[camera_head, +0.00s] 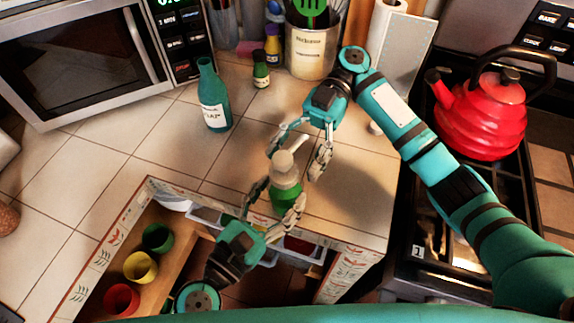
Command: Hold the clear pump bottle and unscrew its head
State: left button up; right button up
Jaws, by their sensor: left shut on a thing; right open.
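The clear pump bottle (287,190) with green contents stands roughly upright near the counter's front edge. Its pale head (283,161) points up toward the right gripper. My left gripper (279,199), coming from below, is shut around the bottle's body. My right gripper (293,165) comes from above with its fingers spread on either side of the head. It is open, and I cannot tell whether a finger touches the head. The bottle's base is partly hidden by the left gripper, so I cannot tell whether it rests on the counter.
A teal soap bottle (214,100) stands behind on the tiled counter. A utensil crock (311,45) and small bottles (261,72) stand at the back. A red kettle (482,115) sits on the stove at right.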

aim_at(284, 172)
jog(key=shift+v, duration=0.8)
jog(key=s+d+m+t+y, duration=0.35)
jog(key=m+t+y, duration=0.25)
jog(key=m+t, duration=0.55)
jog(key=shift+n+t, duration=0.25)
jog(key=shift+t, duration=0.2)
jog(key=shift+s+r+x, duration=0.1)
jog(key=shift+s+x, duration=0.05)
jog(key=shift+x, duration=0.95)
jog(key=shift+s+r+x, duration=0.1)
jog(key=shift+x, duration=1)
jog(key=shift+s+r+x, duration=0.1)
jog(key=shift+s+x, duration=0.05)
jog(key=shift+x, duration=0.95)
jog(key=shift+a, duration=0.1)
